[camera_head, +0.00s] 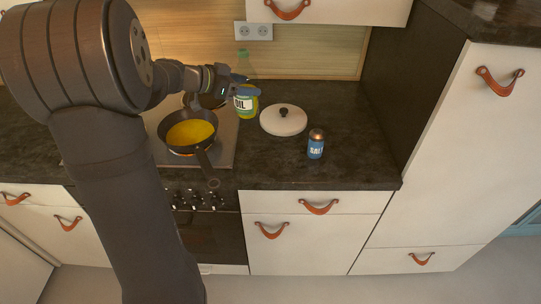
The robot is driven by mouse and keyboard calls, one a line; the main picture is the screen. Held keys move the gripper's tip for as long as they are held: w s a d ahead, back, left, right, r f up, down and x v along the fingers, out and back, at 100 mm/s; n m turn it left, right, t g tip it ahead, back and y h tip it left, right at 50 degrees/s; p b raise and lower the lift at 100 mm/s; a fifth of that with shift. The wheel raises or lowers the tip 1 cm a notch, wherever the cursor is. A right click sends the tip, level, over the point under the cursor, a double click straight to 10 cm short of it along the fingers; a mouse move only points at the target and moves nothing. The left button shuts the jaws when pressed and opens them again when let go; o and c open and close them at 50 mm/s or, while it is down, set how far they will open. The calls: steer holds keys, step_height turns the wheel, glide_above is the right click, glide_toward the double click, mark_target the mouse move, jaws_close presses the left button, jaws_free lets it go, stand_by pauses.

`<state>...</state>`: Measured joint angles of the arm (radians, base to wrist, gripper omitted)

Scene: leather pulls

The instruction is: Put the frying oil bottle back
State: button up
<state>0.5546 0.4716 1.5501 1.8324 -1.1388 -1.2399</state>
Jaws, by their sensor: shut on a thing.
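The oil bottle (246,104) has a clear body, yellow contents and a label reading "OIL". It is upright at the back of the counter, to the right of the stove, near the wall. My gripper (240,86) reaches in from the left and is shut on the bottle around its upper part. The bottle's neck shows above the fingers. I cannot tell whether its base touches the counter.
A frying pan (190,132) with yellow contents sits on the stove (224,150), its handle toward the front. A white lid (283,121) lies right of the bottle. A blue salt shaker (316,145) stands further right. The dark counter (275,165) is clear in front. A socket (252,31) is on the wall.

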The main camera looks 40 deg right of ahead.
steer(key=s+d+m+g+y, duration=0.2)
steer(key=s+m+g, duration=0.2)
steer(key=s, duration=1.5)
steer(key=w+f, duration=1)
steer(key=f, duration=0.2)
steer(key=shift+w+a, duration=0.2)
steer(key=shift+a, duration=0.1)
steer(key=shift+f, duration=0.15)
steer(key=o, duration=1.4)
steer(key=shift+c, duration=0.2)
